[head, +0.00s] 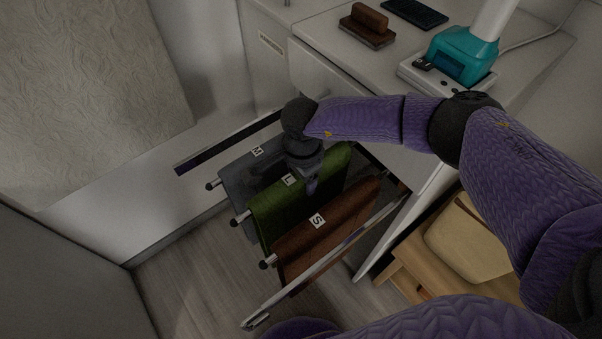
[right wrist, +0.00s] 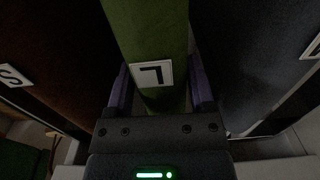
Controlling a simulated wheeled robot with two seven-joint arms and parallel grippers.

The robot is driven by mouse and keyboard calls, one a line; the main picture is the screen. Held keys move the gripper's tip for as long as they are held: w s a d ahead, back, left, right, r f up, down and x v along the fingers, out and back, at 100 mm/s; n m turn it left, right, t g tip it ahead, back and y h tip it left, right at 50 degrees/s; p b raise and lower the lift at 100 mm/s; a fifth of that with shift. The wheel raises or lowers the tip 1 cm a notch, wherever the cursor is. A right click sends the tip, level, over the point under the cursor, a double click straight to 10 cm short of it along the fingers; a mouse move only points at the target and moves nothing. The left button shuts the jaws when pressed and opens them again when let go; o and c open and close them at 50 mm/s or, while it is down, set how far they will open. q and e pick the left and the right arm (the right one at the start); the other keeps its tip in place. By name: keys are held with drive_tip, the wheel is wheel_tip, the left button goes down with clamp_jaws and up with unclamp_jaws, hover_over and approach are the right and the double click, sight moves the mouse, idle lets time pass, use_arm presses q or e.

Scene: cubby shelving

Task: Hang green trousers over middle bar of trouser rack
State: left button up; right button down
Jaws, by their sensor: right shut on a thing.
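The green trousers (head: 268,215), tagged L, drape over the middle bar (head: 240,219) of the pull-out trouser rack (head: 330,247). The bar's dark-capped end sticks out at their left. My right gripper (head: 312,186) is above them, shut on their top part. In the right wrist view, my right gripper (right wrist: 161,90) has a purple finger on each side of the green trousers (right wrist: 147,35), with the L tag between the fingers. The fingers hide part of the cloth. My left gripper is not in view.
Grey trousers (head: 240,180) tagged M and brown trousers (head: 325,232) tagged S hang on the bars either side, close by. A teal device (head: 462,55) and a brown brush-like block (head: 366,22) are on the white counter (head: 325,50). Bare floor (head: 185,270) lies left of the rack.

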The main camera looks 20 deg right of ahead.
unclamp_jaws()
